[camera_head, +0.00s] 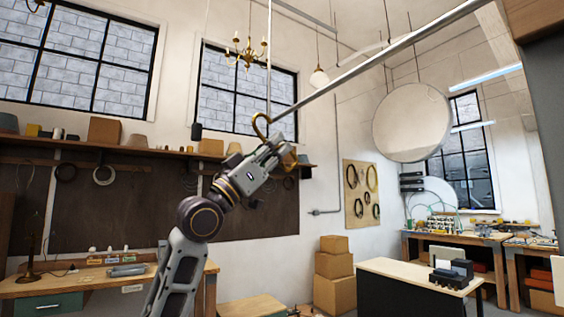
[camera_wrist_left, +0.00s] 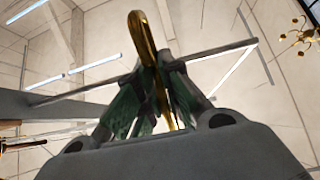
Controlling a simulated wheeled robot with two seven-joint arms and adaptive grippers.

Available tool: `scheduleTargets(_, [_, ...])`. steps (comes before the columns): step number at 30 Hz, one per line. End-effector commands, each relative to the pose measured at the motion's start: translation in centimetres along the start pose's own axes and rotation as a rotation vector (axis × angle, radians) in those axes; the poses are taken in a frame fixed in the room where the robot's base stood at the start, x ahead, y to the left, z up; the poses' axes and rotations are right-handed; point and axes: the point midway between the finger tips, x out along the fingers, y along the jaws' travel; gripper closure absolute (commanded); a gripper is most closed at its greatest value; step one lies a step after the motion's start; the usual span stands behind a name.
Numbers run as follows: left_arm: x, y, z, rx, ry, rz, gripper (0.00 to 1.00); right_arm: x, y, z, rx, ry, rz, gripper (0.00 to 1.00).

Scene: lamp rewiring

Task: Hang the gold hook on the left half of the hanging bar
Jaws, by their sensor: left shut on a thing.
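The gold hook (camera_head: 256,122) stands upright at the end of my left arm, its curved top near the left end of the hanging bar (camera_head: 372,66). My left gripper (camera_head: 277,147) is shut on the hook's lower part. In the left wrist view, the hook (camera_wrist_left: 137,32) rises between the two pressed-together fingers of the gripper (camera_wrist_left: 160,78). The bar (camera_wrist_left: 222,49) crosses behind the fingers there, slanting up to the right. I cannot tell whether the hook's curve is over the bar or only in front of it. My right gripper is not in view.
A thin vertical rod (camera_head: 269,55) meets the bar's left end. A brass chandelier (camera_head: 247,52) hangs to the left, and a round disc (camera_head: 411,122) hangs to the right. A shelf (camera_head: 130,150) runs along the back wall. A workbench (camera_head: 185,277) stands below left.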

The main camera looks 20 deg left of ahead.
Motion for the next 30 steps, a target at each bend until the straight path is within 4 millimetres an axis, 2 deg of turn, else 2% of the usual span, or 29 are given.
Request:
scheduleTargets(16, [0.0,0.2,-0.5,-0.005,0.007,0.001,1.00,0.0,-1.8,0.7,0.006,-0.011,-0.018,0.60])
scheduleTargets(30, [0.9,0.2,-0.5,-0.005,0.007,0.002,1.00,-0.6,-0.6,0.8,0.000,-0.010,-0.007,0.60])
